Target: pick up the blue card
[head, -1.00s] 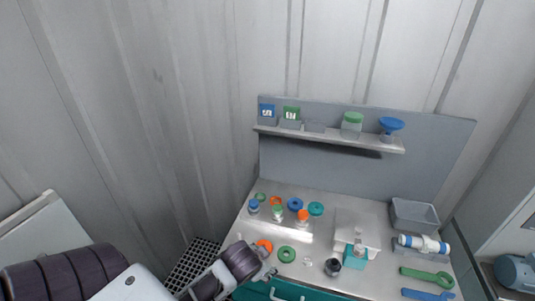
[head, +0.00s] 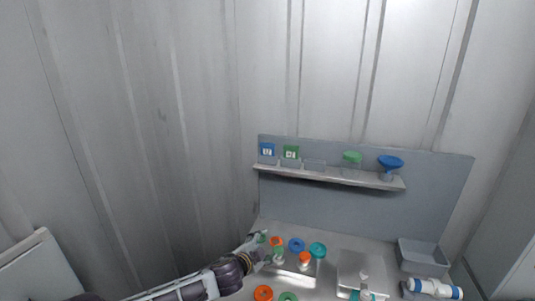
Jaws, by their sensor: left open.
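The blue card (head: 267,149) stands upright in a holder at the left end of the wall shelf, with a white mark on its face. A green card (head: 291,152) stands just right of it. My left gripper (head: 262,247) is low over the left part of the bench, below and apart from the blue card. It is open, and I see nothing held in it. It partly covers the small items at the bench's left side. My right gripper is not in view.
The shelf (head: 335,178) also carries an empty holder (head: 315,165), a green-topped jar (head: 351,158) and a blue funnel (head: 389,164). Small coloured caps and vials, such as an orange-capped vial (head: 304,259), stand on the bench. A grey bin (head: 420,254) is at right.

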